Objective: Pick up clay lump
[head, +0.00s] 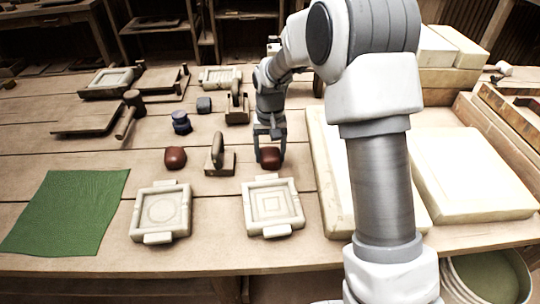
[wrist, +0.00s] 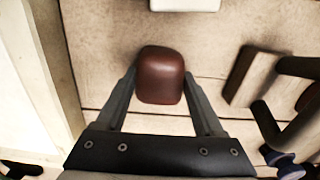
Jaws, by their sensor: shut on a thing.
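A reddish-brown clay lump (head: 271,158) is between the fingers of my gripper (head: 268,148), just behind the right tile mould. In the wrist view the lump (wrist: 161,75) sits at the fingertips of my gripper (wrist: 160,92), with a finger on each side. My gripper is shut on it. I cannot tell whether the lump touches the table or hangs just above it. A second clay lump (head: 175,158) lies on the table to the left, apart from my gripper.
Two pale moulds, left (head: 161,212) and right (head: 273,207), lie near the front edge. A wooden hand press (head: 219,160) stands close left of my gripper. A pale slab (head: 322,190) lies to its right. A green cloth (head: 66,212) covers the left front.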

